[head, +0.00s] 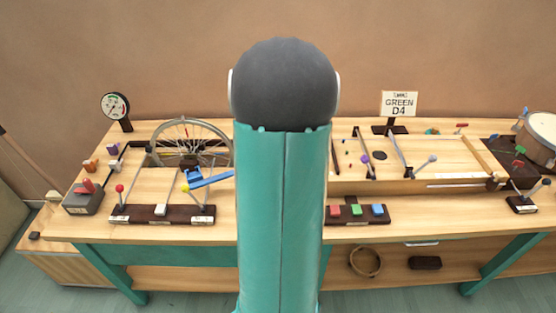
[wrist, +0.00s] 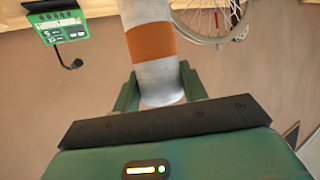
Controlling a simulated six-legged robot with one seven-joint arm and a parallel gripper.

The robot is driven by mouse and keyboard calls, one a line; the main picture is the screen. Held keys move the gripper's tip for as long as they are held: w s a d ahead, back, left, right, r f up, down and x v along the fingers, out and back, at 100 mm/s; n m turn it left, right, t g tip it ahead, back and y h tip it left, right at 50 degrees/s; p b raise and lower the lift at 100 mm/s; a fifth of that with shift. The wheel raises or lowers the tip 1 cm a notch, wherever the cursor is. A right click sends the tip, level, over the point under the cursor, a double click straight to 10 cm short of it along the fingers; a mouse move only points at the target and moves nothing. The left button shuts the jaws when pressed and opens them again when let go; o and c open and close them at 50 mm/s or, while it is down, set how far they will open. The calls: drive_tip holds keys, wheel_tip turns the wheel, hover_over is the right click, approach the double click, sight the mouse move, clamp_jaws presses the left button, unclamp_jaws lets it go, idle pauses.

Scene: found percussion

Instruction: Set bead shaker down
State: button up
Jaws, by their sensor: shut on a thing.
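The bead shaker (wrist: 150,45) looks like a pale grey cylinder with an orange band in the wrist view. My gripper (wrist: 160,88) is shut on its near end, with a dark green finger on each side. The far end of the shaker runs out of the top of the picture. In the head view my own teal arm covers the middle, and neither the gripper nor the shaker shows there.
A wooden workbench (head: 385,232) carries a spoked wheel (head: 188,138), also in the wrist view (wrist: 212,22), a dial gauge (head: 115,107), coloured buttons (head: 357,210), a "GREEN D4" sign (head: 399,104) and a drum (head: 541,130). A green panel (wrist: 57,27) shows at upper left.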

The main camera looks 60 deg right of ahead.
drive_tip(key=shift+s+d+f, duration=1.05)
drive_tip(key=shift+d+f, duration=0.75)
drive_tip(key=shift+f, duration=0.25)
drive_tip(key=shift+s+d+f, duration=1.1)
drive_tip(key=shift+d+f, duration=0.75)
drive_tip(key=shift+f, duration=0.25)
drive_tip(key=shift+s+d+f, duration=1.05)
drive_tip(key=shift+d+f, duration=0.75)
drive_tip(key=shift+f, duration=0.25)
drive_tip(key=shift+f, duration=0.2)
drive_tip(key=o, duration=1)
drive_tip(key=shift+o, duration=0.2)
